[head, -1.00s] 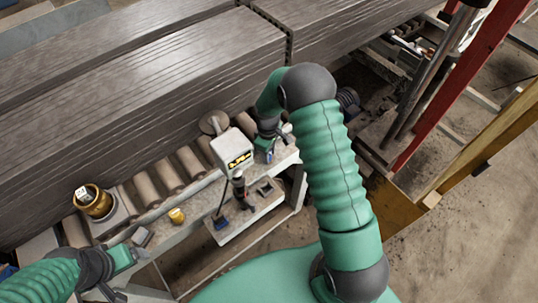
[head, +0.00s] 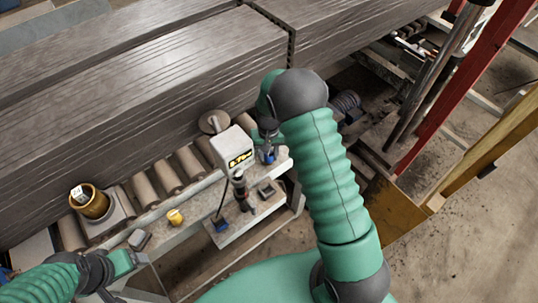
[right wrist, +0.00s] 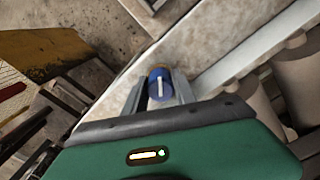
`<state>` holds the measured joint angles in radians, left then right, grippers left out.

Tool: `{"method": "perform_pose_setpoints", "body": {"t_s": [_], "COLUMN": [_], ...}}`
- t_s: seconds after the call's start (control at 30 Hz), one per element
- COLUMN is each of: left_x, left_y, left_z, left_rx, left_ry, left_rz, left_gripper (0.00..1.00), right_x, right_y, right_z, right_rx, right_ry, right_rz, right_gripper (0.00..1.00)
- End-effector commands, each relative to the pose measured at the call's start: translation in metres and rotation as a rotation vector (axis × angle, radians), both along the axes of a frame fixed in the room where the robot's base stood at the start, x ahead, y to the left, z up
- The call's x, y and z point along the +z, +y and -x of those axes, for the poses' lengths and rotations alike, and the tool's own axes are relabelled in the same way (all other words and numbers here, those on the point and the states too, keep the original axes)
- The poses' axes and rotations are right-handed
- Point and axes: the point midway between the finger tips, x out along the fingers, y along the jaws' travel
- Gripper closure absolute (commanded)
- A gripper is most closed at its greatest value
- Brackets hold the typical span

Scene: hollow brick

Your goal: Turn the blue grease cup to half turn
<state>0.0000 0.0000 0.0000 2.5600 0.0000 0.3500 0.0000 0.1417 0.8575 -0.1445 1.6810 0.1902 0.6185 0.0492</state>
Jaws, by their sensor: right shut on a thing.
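The blue grease cup (right wrist: 160,84) shows in the right wrist view, with a white line across its top running nearly up and down the picture. My right gripper (right wrist: 159,95) is shut on it, one finger at each side. In the head view the blue cup (head: 268,158) is a small patch at the end of the pale ledge, below my right gripper (head: 268,148). My left gripper (head: 128,262) is low at the left, away from the cup; its fingers are not clear.
A grey display box (head: 234,148) on a post stands just left of the right gripper. A yellow cup (head: 175,217) and a brass pot (head: 91,203) stand farther left. A small shelf (head: 238,232) holds tools. Rollers (head: 166,176) and stacked grey slabs (head: 140,85) lie behind.

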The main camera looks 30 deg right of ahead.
Motion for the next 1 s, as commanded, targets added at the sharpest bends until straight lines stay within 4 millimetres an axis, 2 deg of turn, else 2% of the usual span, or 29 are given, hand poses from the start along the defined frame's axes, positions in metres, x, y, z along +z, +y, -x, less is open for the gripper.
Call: {"method": "perform_pose_setpoints", "body": {"t_s": [0.03,0.6,1.0], "left_x": [-0.0005,0.0002,0.0025], "left_y": [0.0,0.0,0.0], "left_z": [0.0,0.0,0.0], "left_rx": [0.0,0.0,0.0], "left_ry": [0.0,0.0,0.0], "left_rz": [0.0,0.0,0.0], "left_gripper": [0.2,0.2,0.2], "right_x": [0.0037,0.0044,0.0041], "right_y": [-0.0014,-0.002,-0.0023], "right_z": [-0.0065,-0.0061,-0.0061], "right_rx": [-0.041,-0.569,-0.801], "right_ry": [-0.018,-0.017,-0.016], "right_rz": [0.005,0.003,0.002], "right_gripper": [1.0,1.0,1.0]}}
